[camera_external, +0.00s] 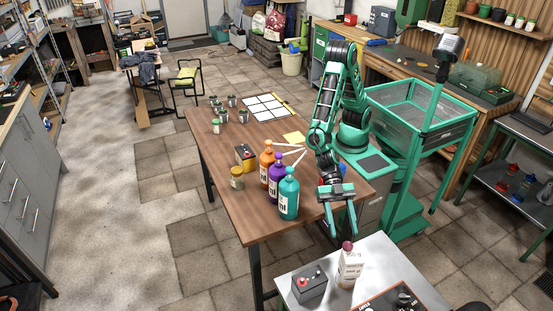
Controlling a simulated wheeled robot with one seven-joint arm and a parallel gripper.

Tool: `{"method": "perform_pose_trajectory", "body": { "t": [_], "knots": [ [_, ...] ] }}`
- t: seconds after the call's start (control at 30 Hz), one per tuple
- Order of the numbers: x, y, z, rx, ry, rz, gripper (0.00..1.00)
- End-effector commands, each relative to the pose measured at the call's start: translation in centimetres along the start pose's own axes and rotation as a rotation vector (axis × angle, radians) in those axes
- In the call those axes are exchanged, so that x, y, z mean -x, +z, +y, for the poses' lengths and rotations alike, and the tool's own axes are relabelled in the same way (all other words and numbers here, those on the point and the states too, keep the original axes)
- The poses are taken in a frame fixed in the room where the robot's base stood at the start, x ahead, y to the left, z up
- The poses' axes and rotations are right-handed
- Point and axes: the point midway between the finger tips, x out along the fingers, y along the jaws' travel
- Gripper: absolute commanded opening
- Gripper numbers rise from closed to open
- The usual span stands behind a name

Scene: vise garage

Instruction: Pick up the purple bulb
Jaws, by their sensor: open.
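A purple bottle-shaped object (276,181) with a pale label and a long pale spout stands upright on the brown table (240,218). It is the only clearly purple object of this kind; I cannot confirm from its shape that it is the bulb. A similar orange one (266,160) stands just behind it, and a teal one (289,198) stands in front, hiding part of it. My gripper (341,229) is open and empty, its fingers pointing down. It is right of the teal one, apart from it, near the table's right front corner.
Several small pots and a white gridded sheet (269,107) are farther back.

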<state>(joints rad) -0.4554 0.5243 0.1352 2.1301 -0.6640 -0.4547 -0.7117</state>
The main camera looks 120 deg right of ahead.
Motion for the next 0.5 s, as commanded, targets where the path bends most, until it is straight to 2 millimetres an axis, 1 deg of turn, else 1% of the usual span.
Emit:
{"method": "perform_pose_trajectory", "body": {
  "t": [0.03, 0.1, 0.2, 0.3, 0.5],
  "knots": [
    [-0.9, 0.0, -0.1, 0.001, -0.003, -0.001, 0.49],
    [-1.9, 0.0, -0.1, 0.001, -0.003, -0.001, 0.49],
    [-2.9, 0.0, 0.0, 0.000, -0.002, -0.001, 0.49],
    [-3.4, -0.1, 0.0, 0.001, -0.001, -0.001, 0.49],
    [-3.5, -0.1, 0.0, 0.000, 0.000, 0.000, 0.49]
  ]
}}
